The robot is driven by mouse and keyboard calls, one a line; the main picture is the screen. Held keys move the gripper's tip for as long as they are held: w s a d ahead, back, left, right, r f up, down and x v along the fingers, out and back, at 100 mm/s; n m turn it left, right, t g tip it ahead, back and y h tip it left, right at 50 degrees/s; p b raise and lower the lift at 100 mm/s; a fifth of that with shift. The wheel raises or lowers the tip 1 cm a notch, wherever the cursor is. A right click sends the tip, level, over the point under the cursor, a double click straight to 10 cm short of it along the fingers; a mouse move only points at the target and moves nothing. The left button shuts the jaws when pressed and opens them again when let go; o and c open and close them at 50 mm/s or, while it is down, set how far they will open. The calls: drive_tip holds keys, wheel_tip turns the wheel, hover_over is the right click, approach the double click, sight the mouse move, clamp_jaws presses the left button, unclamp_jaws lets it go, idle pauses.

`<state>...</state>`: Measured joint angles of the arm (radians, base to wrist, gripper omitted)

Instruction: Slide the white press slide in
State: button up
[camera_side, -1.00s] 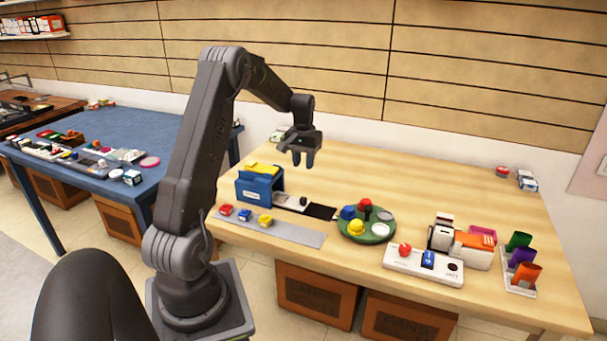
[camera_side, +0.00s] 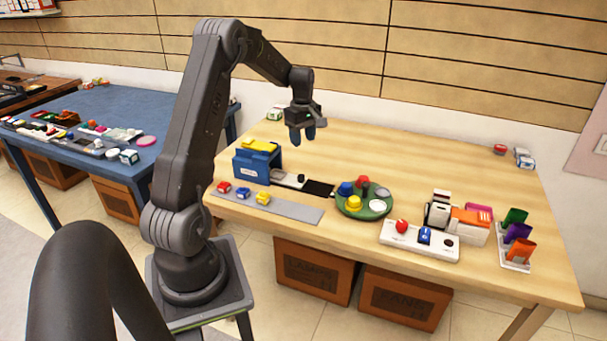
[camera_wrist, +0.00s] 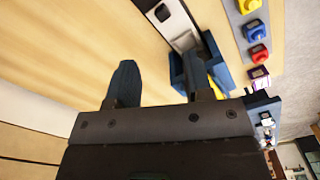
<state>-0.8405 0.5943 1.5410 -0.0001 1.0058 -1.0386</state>
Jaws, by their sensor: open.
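The white press slide (camera_side: 290,179) sticks out of the right side of the blue press (camera_side: 257,163) on the wooden table, with a small dark knob on it. The slide also shows in the wrist view (camera_wrist: 184,38), running into the blue press, which is partly hidden behind a finger. A yellow part lies on top of the press. My gripper (camera_side: 302,135) hangs above and behind the slide, apart from it. In the wrist view my gripper (camera_wrist: 163,85) has its two fingers spread, with bare table between them.
A grey strip (camera_side: 290,210) with red, blue and yellow pieces lies in front of the press. A green round tray (camera_side: 376,207) with coloured knobs stands to the right. A white panel (camera_side: 405,238) and coloured holders stand further right. The table behind the slide is clear.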

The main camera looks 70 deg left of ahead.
sight(304, 176)
wheel_tip(304, 176, down, 14)
drive_tip(key=n, duration=0.5)
drive_tip(key=shift+w+d+r, duration=0.1)
idle(0.4)
clamp_jaws()
idle(0.3)
